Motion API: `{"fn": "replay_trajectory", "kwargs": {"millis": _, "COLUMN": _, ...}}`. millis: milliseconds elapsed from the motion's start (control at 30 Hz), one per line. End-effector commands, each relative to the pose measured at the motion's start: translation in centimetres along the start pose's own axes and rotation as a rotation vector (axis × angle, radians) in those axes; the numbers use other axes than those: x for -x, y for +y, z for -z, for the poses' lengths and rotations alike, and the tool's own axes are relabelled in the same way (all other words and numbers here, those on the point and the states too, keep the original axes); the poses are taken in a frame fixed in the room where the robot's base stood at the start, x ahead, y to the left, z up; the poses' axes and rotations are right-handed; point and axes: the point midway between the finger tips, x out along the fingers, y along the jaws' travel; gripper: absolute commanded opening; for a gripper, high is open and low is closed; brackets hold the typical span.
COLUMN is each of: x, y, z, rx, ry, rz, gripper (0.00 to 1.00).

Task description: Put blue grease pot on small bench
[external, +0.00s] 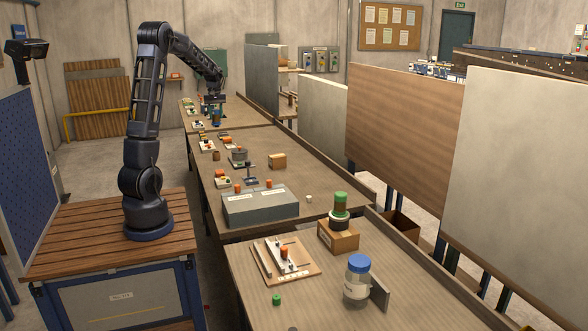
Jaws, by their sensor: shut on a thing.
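My gripper (215,100) is far off, over the far end of the row of benches, pointing down. Several benches stand in a row: a far bench (238,122), a long middle bench (325,185) and a near bench (330,300). I cannot tell which one is the small bench. A clear jar with a blue lid (357,265) stands on the near bench.
A grey box (260,206) and a small carton (277,160) are on the middle bench among small parts. Tall panels (405,125) line the right side.

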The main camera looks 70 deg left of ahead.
Motion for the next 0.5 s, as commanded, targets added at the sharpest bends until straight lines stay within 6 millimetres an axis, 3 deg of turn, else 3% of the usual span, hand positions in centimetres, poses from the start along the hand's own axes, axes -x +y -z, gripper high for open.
{"fn": "replay_trajectory", "kwargs": {"millis": 267, "x": 0.2, "y": 8.0, "z": -4.2, "rx": -0.122, "ry": 0.004, "rz": 0.001, "gripper": 0.14}}
{"fn": "replay_trajectory", "kwargs": {"millis": 500, "x": 0.4, "y": 15.8, "z": -9.9, "rx": -0.246, "ry": 0.006, "rz": 0.003, "gripper": 0.14}}
